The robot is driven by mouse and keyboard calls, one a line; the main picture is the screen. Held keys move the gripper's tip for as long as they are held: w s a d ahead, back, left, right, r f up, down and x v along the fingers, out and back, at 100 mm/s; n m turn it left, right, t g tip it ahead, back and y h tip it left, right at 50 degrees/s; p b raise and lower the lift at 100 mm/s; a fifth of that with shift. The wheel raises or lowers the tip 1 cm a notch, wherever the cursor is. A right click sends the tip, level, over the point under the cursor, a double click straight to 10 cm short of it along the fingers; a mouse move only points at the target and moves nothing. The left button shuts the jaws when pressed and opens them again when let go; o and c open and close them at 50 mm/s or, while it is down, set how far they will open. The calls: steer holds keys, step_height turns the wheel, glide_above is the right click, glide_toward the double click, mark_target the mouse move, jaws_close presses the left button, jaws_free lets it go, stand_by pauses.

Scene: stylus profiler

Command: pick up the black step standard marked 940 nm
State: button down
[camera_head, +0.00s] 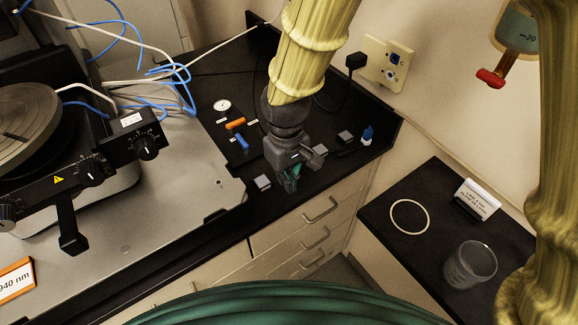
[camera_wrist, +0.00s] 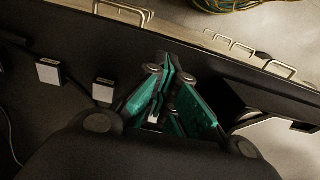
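My gripper (camera_head: 290,182) hangs over the front part of the black bench, with teal pads on its fingers. In the wrist view its fingertips (camera_wrist: 174,72) are close together; a small white patch shows between the fingers, and I cannot tell what it is. Small dark blocks with pale tops stand nearby: one (camera_head: 263,182) just left of the gripper, one (camera_head: 320,151) just right, and one (camera_head: 345,137) farther right. Two blocks show left of the fingers in the wrist view, a nearer one (camera_wrist: 103,90) and a farther one (camera_wrist: 48,72). Their markings are too small to read.
A grey instrument base (camera_head: 165,215) fills the left side. An orange-framed sign (camera_head: 16,281) reads 940 nm. Orange (camera_head: 235,123) and blue (camera_head: 242,143) tools lie behind the gripper. A blue-capped bottle (camera_head: 367,134) stands at right. Drawers (camera_head: 310,225) lie below the bench edge.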

steer(key=s+b, duration=0.1)
steer(key=s, duration=0.5)
steer(key=shift+a+r, duration=0.2)
steer(key=shift+r, duration=0.1)
steer(key=shift+s, duration=0.1)
steer(key=shift+c, duration=2.2)
jaws_free()
steer(key=shift+r, duration=0.1)
